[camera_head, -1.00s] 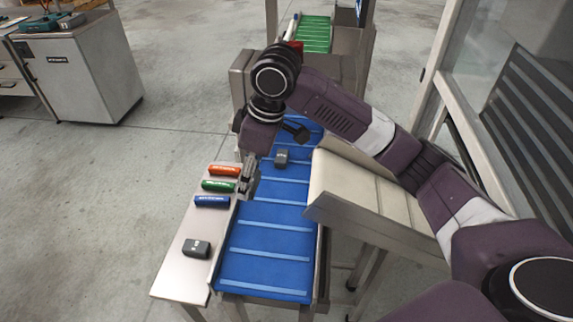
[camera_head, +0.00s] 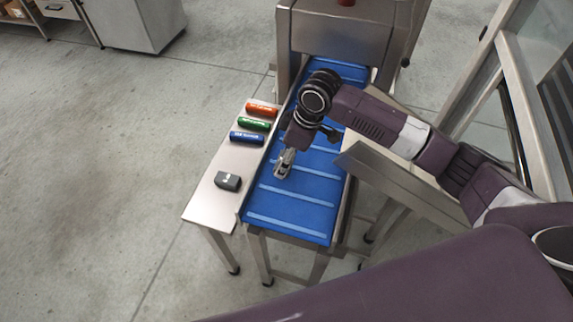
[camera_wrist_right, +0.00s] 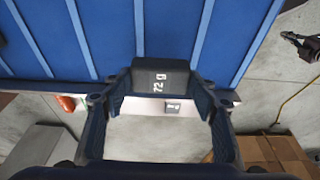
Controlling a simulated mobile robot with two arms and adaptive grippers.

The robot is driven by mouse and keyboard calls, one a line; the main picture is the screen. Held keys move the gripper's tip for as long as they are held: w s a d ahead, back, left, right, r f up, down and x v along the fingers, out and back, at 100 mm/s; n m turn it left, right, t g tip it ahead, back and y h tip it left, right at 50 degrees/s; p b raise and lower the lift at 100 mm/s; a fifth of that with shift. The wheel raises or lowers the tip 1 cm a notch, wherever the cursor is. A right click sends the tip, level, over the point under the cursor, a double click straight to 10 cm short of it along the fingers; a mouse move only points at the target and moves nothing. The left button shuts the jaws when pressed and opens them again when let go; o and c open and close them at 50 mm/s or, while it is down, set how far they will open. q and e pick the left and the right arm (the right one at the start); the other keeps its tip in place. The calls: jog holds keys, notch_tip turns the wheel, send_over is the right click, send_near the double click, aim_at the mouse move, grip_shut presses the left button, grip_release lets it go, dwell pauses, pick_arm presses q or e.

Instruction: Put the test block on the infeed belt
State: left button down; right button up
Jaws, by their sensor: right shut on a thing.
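My right gripper (camera_head: 283,172) is over the blue infeed belt (camera_head: 292,212), near its left side. In the right wrist view the gripper (camera_wrist_right: 160,92) is shut on a dark grey test block (camera_wrist_right: 160,80) marked "72 g", held between its fingertips. The blue belt (camera_wrist_right: 110,35) lies behind the block there. I cannot tell the gap between block and belt. In the head view the held block is hard to make out from the gripper. My left gripper is not in view.
Another dark block (camera_head: 228,181) lies on the side shelf (camera_head: 207,204) left of the belt. Orange (camera_head: 261,110), green (camera_head: 254,124) and blue (camera_head: 247,139) sticks lie farther up it. A metal chute (camera_head: 400,178) borders the belt on the right. A steel machine housing (camera_head: 345,42) spans its far end.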

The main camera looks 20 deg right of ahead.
jog(key=shift+f, duration=1.85)
jog(key=shift+f, duration=0.15)
jog(key=o, duration=1.3)
jog(key=v, duration=1.2)
